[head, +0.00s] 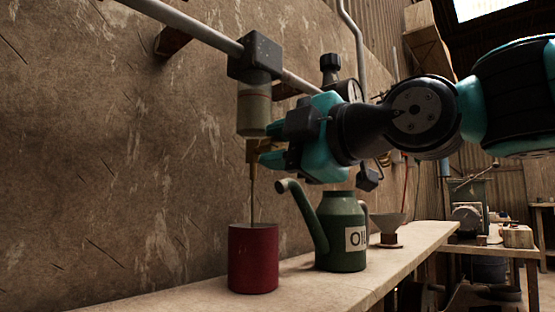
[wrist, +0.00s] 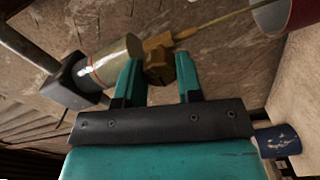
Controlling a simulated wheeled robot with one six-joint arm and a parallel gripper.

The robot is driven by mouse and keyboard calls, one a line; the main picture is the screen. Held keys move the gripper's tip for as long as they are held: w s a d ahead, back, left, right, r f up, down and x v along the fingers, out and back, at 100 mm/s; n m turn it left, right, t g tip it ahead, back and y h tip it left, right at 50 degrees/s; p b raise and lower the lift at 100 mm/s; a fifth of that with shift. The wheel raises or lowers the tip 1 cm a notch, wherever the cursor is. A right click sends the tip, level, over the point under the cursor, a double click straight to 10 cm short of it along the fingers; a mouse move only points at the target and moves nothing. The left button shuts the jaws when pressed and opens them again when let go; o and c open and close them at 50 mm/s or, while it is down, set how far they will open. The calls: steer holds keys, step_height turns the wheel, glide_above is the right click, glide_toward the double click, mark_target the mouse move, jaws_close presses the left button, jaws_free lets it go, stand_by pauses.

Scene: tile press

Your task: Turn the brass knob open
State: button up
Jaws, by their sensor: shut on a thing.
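The brass knob (wrist: 158,60) sits on a brass fitting below a glass oil bowl (head: 254,108) that hangs from a black block on a pipe. In the wrist view the knob lies between the two teal fingers of my gripper (wrist: 158,78), which is shut on it. In the head view my gripper (head: 270,158) reaches in from the right, and its fingers partly hide the brass fitting (head: 252,150). A thin amber line runs from the fitting down to the red tin (head: 253,260); it looks like an oil stream.
A green oil can (head: 341,232) with a long spout stands right of the red tin on the pale shelf (head: 410,262). A grey funnel (head: 387,226) is behind it. A pipe (head: 190,25) crosses the wall above, and the wall is close behind my gripper.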

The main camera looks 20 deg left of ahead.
steer(key=shift+w+d+n, duration=0.1)
steer(key=shift+n, duration=0.5)
steer(key=o, duration=0.9)
steer(key=shift+b+v, duration=1.1)
steer(key=shift+v, duration=7.6)
